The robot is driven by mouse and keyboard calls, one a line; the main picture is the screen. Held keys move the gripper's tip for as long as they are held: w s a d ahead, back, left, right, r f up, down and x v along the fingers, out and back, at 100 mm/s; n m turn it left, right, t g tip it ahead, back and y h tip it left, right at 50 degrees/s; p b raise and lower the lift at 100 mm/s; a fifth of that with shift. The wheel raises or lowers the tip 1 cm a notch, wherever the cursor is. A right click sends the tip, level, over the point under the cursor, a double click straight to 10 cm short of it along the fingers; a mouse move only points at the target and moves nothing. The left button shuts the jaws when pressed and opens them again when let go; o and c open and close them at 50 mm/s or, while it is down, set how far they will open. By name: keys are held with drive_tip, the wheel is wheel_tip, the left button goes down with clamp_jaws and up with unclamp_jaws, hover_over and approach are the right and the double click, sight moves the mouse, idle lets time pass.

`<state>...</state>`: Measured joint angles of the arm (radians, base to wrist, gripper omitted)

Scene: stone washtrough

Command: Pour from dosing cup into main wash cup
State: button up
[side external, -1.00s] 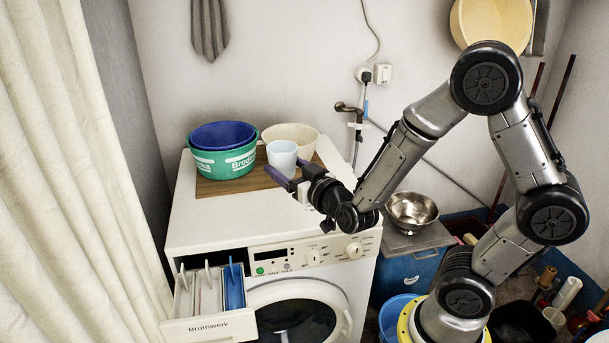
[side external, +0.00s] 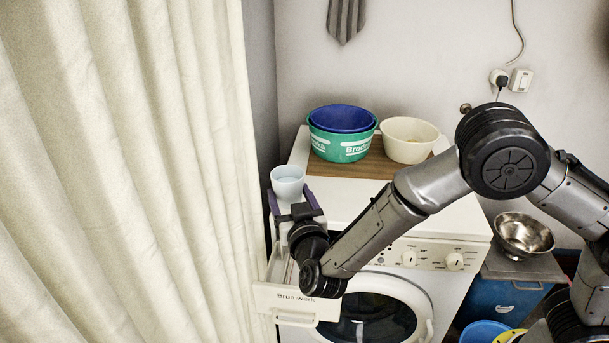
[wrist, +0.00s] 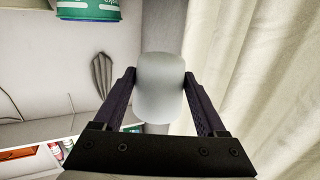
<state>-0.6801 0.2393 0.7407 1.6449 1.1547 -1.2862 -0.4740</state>
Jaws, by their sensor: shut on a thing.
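My gripper (side external: 292,199) is shut on a pale blue-white cup, the dosing cup (side external: 287,180), with one finger on each side. The cup is upright, its open top facing up, and its contents are not clear. In the wrist view, the cup (wrist: 160,95) sits between the fingers of my gripper (wrist: 159,82). In the side view, the cup appears over the left part of the washing machine, above and behind the pulled-out detergent drawer (side external: 290,300). My wrist hides most of the drawer's compartments, and I cannot make out the main wash cup.
A green tub (side external: 342,148) holding a blue basin (side external: 342,118) and a cream bowl (side external: 408,145) stand on a brown board (side external: 365,168) atop the washing machine (side external: 340,200). A cream curtain (side external: 130,170) hangs close on the left. A metal bowl (side external: 525,235) is at right.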

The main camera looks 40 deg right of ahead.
wheel_tip(320, 180, down, 17)
drive_tip(key=shift+f, duration=0.2)
drive_tip(key=shift+r, duration=0.1)
idle(0.4)
drive_tip(key=m, duration=0.1)
drive_tip(key=m+y, duration=0.1)
drive_tip(key=m, duration=0.1)
drive_tip(key=shift+a+r+g, duration=0.3)
drive_tip(key=shift+a+g, duration=0.1)
drive_tip(key=shift+a+r+m+g+y, duration=0.15)
drive_tip(key=shift+m+g+y, duration=0.2)
drive_tip(key=shift+m, duration=0.55)
drive_tip(key=shift+m+y, duration=0.25)
drive_tip(key=shift+m, duration=0.25)
